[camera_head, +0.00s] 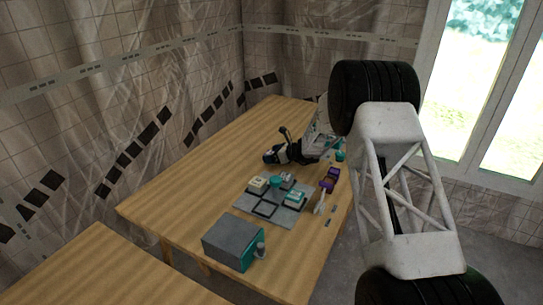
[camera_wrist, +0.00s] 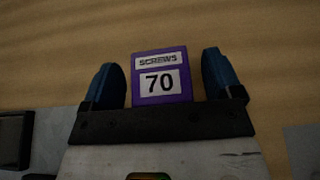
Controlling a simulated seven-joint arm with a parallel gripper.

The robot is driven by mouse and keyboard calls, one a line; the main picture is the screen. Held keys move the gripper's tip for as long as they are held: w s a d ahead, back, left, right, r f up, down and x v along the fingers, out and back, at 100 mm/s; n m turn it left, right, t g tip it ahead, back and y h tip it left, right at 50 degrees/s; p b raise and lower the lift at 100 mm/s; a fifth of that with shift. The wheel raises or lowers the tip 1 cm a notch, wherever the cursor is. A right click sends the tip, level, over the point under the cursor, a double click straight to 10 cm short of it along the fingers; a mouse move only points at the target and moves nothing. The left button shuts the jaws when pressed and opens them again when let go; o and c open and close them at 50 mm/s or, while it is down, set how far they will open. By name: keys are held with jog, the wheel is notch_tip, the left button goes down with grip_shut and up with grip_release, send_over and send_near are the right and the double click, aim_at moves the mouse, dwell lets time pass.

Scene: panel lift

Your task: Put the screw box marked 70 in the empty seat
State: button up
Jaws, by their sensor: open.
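The purple screw box marked 70 (camera_wrist: 160,82) sits between the two blue fingertips of my gripper (camera_wrist: 164,72) in the wrist view, its label facing the camera. The fingers are open, with a gap on each side of the box. In the head view two small purple boxes (camera_head: 333,173) (camera_head: 327,185) are at the table's right edge; their labels are too small to read, so I cannot tell whether one is box 70. A grey panel (camera_head: 245,203) with dark-framed seats lies mid-table. Its front seat (camera_head: 264,209) looks empty; other seats hold a cream box (camera_head: 258,184) and a teal-and-white box (camera_head: 294,198).
A grey and teal case (camera_head: 229,240) stands at the table's front edge. A teal round item (camera_head: 276,182) is on the panel. A pale tool-like item (camera_head: 321,203) lies to the panel's right. The left of the wooden table (camera_head: 185,185) is clear.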

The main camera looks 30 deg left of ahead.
jog(key=v, duration=1.1)
jog(key=shift+d, duration=0.25)
dwell(0.6)
jog(key=shift+s+d+r, duration=0.15)
jog(key=shift+d+r, duration=0.15)
jog(key=shift+r, duration=0.15)
jog(key=s+d+r+n+h, duration=0.2)
jog(key=s+d+r+n, duration=0.1)
jog(key=s+d+r, duration=0.6)
jog(key=s+d+r+n+h, duration=0.2)
jog(key=s+d+r+n, duration=0.35)
jog(key=d, duration=0.65)
jog(key=s+d+r+n+h, duration=0.2)
jog(key=s+d+r, duration=0.6)
jog(key=d+r, duration=0.15)
jog(key=s+d+n+t+h, duration=0.1)
jog(key=s+d+n+h, duration=0.2)
jog(key=s+d, duration=1)
jog(key=s+d+n+t+h, duration=0.1)
jog(key=s+d+n+h, duration=0.3)
jog(key=s+d, duration=0.9)
jog(key=s, duration=0.7)
jog(key=shift+s+r+t+h, duration=0.2)
jog(key=shift+s+t+h, duration=0.1)
jog(key=shift+s, duration=0.1)
jog(key=shift+o, duration=0.4)
jog(key=shift+w, duration=0.1)
